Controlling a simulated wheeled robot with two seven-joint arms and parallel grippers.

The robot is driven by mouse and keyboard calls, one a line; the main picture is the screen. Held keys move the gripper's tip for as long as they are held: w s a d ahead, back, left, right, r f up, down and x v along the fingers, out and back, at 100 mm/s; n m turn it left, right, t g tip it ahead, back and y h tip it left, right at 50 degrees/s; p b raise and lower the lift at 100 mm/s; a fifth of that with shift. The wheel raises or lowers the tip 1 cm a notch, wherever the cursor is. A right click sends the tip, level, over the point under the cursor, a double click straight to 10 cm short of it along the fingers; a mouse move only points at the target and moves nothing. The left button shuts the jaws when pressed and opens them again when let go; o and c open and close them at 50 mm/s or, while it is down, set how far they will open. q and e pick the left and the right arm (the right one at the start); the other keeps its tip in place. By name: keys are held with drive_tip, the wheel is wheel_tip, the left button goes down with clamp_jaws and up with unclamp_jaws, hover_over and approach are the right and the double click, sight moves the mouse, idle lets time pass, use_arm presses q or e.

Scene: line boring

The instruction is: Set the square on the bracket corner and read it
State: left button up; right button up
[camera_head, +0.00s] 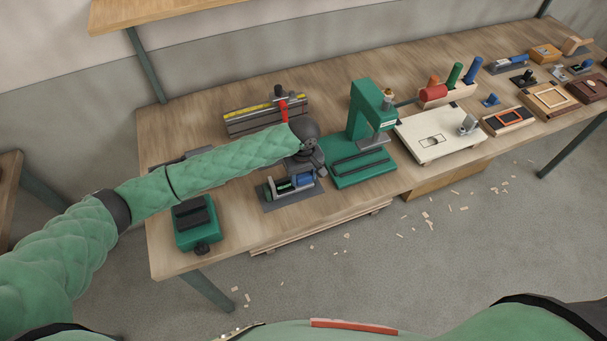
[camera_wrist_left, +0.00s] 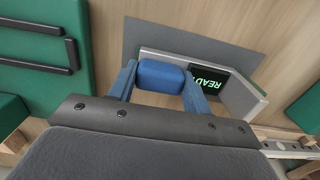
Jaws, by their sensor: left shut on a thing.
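My left gripper (camera_head: 304,172) is over the near left part of the bench. In the left wrist view its two blue fingers (camera_wrist_left: 160,84) are shut on the blue grip (camera_wrist_left: 160,74) of the square. The square (camera_wrist_left: 148,58) looks like a grey angled metal piece with a dark display (camera_wrist_left: 208,78) showing green letters, partly readable as "READ". It lies on or just above a grey mat (camera_wrist_left: 150,35); I cannot tell which. My right gripper is not in view.
A green press (camera_head: 361,105) stands just right of my left gripper. A green block with a dark top (camera_head: 194,222) sits at the front left. A grey fixture with a yellow strip (camera_head: 250,118) lies behind. Coloured cylinders and trays fill the right side.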

use_arm(q)
drive_tip(key=o, duration=1.5)
drive_tip(key=shift+o, duration=0.2)
drive_tip(key=shift+r, duration=1.8)
drive_tip(key=shift+w+r, duration=0.15)
drive_tip(key=shift+r, duration=2.05)
